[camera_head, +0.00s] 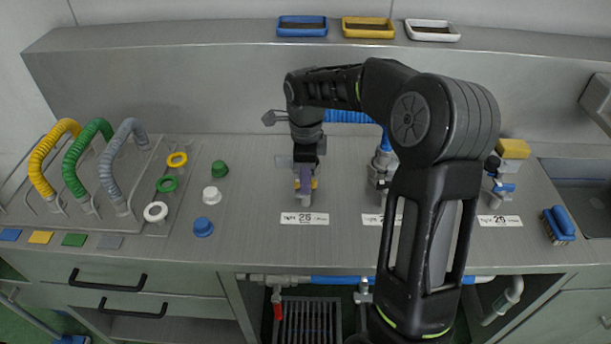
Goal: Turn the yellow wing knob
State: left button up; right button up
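My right arm reaches in from the front and bends left, its gripper (304,186) pointing down at the fitting behind the left number label (304,218). My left gripper is not in view.
A middle fitting (380,172) stands partly behind my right arm. Yellow, green and grey hoses (88,155) arch at the left, beside loose rings and caps. A blue brush (558,224) lies near the sink (587,180). Three small trays sit on the back ledge (200,39).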

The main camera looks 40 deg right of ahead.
jog(key=shift+f, duration=0.2)
jog(key=shift+c, duration=0.3)
grip_shut()
